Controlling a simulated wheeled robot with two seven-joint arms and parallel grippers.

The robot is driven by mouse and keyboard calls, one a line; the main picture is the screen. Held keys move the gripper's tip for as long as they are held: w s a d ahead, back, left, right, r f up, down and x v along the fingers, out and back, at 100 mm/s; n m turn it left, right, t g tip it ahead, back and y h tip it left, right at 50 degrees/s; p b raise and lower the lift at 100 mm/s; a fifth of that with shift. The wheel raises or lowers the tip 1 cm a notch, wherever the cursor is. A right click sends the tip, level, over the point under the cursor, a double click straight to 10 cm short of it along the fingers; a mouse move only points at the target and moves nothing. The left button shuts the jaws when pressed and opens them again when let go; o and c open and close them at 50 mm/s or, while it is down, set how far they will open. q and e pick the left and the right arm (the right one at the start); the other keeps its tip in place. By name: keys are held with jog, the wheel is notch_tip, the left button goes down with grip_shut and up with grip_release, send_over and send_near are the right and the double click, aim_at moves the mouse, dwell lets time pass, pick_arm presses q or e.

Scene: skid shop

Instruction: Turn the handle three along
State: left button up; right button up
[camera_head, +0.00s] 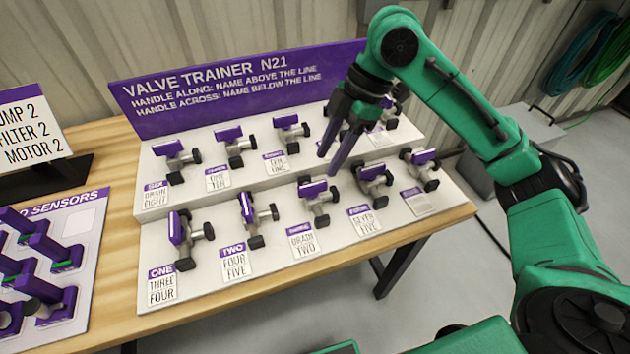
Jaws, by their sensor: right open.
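The valve trainer board (225,283) has two stepped rows of small valves with purple handles. The front-row left label (162,286) reads ONE above THREE and FOUR; its handle (174,228) points front to back. The second label reads TWO over FOUR and FIVE, and its handle (246,208) also points roughly front to back. The front middle valve has a handle (312,189) lying left to right; its header is too small to read, with DRAIN and TWO below. My right gripper (327,165) is open and empty, fingers pointing down just above and behind that middle valve. My left gripper is not in view.
The purple header sign (230,85) says handle along is the name above the line, across the name below. A sensors panel (88,240) and a sign (30,128) stand at left. My right arm and gripper hide some back-right valves. The wooden table (120,190) has bare front edge.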

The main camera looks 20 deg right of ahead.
aim_at(314, 184)
jog(key=x, duration=0.6)
jog(key=shift+w+a+f, duration=0.1)
jog(key=shift+w+f, duration=0.1)
jog(key=shift+s+a+f+b, duration=0.1)
jog(key=shift+a+f+b, duration=0.1)
jog(key=shift+f+b, duration=0.15)
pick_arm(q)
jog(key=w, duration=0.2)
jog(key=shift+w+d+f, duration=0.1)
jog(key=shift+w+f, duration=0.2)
pick_arm(e)
jog(key=shift+f, duration=0.1)
grip_shut()
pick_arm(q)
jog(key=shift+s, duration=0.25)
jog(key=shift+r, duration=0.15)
